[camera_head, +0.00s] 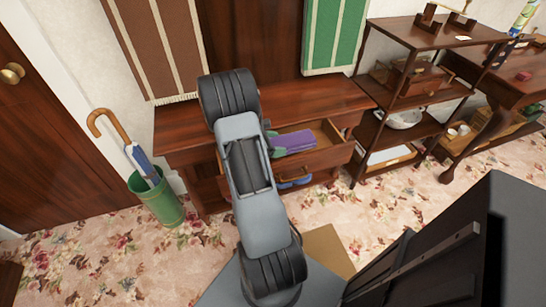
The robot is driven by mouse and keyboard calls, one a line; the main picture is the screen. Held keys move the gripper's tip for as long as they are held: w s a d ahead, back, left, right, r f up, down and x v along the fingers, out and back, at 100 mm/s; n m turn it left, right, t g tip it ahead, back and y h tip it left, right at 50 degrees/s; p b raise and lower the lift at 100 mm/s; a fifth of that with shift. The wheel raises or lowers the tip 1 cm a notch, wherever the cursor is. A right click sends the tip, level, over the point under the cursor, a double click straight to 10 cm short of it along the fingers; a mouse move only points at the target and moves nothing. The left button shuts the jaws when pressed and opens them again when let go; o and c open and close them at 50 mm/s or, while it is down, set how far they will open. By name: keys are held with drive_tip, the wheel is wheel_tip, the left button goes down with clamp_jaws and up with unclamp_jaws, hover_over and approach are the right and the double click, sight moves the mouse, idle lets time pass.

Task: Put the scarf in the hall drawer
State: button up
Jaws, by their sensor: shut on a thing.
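A drawer (328,157) of the dark wooden hall cabinet (305,103) stands pulled open. A purple folded cloth (294,142), which looks like the scarf, shows in or just above the drawer; I cannot tell if it rests on the bottom. A small green thing (275,150) is at the cloth's left end, partly hidden by my arm. My arm reaches over the cabinet front and covers the drawer's left part. My gripper is hidden behind the arm, so its hold on the cloth cannot be seen.
A blue thing (294,182) shows below the open drawer. A green umbrella stand (158,199) is left of the cabinet, near the door (45,130). A shelf unit (405,95) stands close on the right. Flowered carpet (385,215) lies free in front.

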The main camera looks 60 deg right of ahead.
drive_tip(key=f, duration=0.3)
drive_tip(key=shift+s+d+f, duration=0.15)
drive_tip(key=shift+s+f, duration=0.05)
drive_tip(key=shift+f, duration=0.2)
drive_tip(key=shift+w+f+b, duration=0.1)
drive_tip(key=shift+f+b, duration=0.5)
drive_tip(key=shift+f, duration=1.2)
drive_tip(key=shift+f, duration=0.2)
drive_tip(key=o, duration=0.5)
drive_tip(key=shift+f, duration=0.1)
drive_tip(key=shift+o, duration=0.9)
